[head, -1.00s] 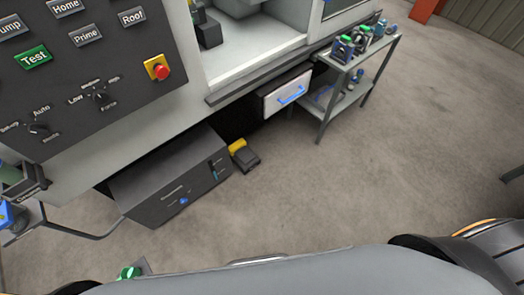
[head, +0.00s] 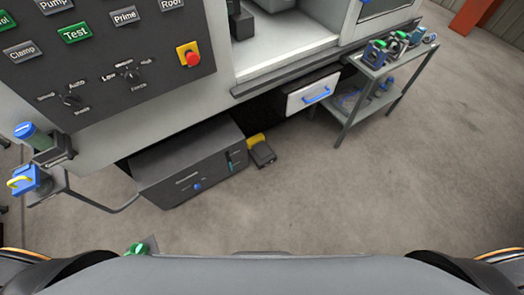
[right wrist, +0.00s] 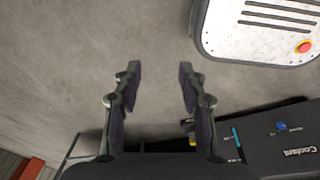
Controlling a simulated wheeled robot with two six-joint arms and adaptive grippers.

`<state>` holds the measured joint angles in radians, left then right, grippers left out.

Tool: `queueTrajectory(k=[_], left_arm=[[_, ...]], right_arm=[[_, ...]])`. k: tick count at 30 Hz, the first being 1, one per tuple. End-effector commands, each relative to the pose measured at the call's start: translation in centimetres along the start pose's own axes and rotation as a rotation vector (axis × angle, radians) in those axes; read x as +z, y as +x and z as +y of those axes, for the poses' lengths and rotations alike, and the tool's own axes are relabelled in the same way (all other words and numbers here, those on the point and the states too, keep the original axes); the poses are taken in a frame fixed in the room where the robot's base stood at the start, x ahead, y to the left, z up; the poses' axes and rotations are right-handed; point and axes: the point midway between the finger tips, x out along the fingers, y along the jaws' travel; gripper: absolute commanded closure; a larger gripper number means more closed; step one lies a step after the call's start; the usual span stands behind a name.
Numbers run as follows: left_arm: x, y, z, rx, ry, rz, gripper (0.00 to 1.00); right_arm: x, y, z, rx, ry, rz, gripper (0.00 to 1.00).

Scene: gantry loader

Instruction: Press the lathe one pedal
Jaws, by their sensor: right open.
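The pedal (head: 262,151), black with a yellow top, sits on the floor below the lathe, beside the right end of the dark coolant box (head: 190,170). In the right wrist view, a small yellow patch behind a finger may be the pedal; it is mostly hidden there. My right gripper (right wrist: 159,70) is open and empty, with bare floor between its fingers. It does not show in the head view. My left gripper is in neither view.
The lathe's button panel (head: 110,75) is above left. A drawer with a blue handle (head: 307,98) and a two-level cart (head: 375,88) stand right of the pedal. A metal bracket (head: 95,203) juts out at left.

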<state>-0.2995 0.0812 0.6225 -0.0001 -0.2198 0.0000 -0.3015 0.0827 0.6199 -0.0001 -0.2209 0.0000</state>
Motion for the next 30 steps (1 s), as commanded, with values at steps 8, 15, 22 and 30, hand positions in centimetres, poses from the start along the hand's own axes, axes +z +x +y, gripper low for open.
queueTrajectory(k=[8, 15, 22, 30], left_arm=[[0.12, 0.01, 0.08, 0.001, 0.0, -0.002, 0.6], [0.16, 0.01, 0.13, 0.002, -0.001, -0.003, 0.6], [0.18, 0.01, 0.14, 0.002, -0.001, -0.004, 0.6], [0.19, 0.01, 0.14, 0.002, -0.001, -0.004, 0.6]], right_arm=[[-0.04, 0.0, -0.03, 0.0, 0.0, 0.001, 1.0], [-0.08, 0.0, -0.26, -0.003, 0.001, 0.002, 1.0], [-0.13, 0.0, -0.43, -0.005, 0.002, 0.002, 1.0], [-0.16, 0.01, -0.41, -0.005, 0.002, 0.003, 1.0]])
